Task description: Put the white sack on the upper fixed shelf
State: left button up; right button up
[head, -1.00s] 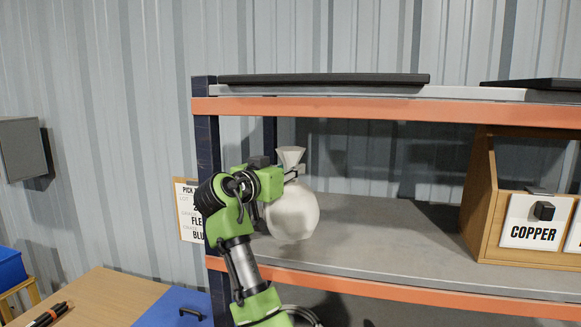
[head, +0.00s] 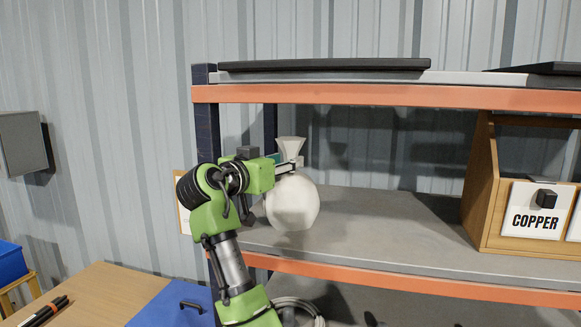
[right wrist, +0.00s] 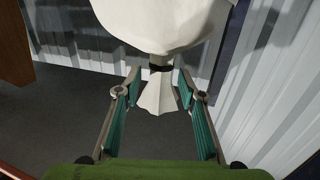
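The white sack (head: 292,203) stands upright at the left end of the grey shelf board (head: 385,225) below the top board. Its base appears to touch the board. My right gripper (head: 293,164) is at the sack's tied neck. In the right wrist view, the teal-padded fingers (right wrist: 160,82) are spread on either side of the neck, with gaps on both sides. There, the sack (right wrist: 165,20) appears upside down, with its flared top (right wrist: 157,98) between the fingers. My left gripper is not in view.
A wooden bin labelled COPPER (head: 484,192) stands on the same board at right. Free room lies between it and the sack. The dark left post (head: 207,135) is close to my arm, and the top orange beam (head: 390,96) runs above the sack.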

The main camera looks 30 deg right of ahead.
jog(key=b+v, duration=0.3)
jog(key=v, duration=0.5)
jog(key=shift+s+a, duration=0.15)
jog(key=shift+a, duration=0.15)
jog(key=shift+f, duration=0.1)
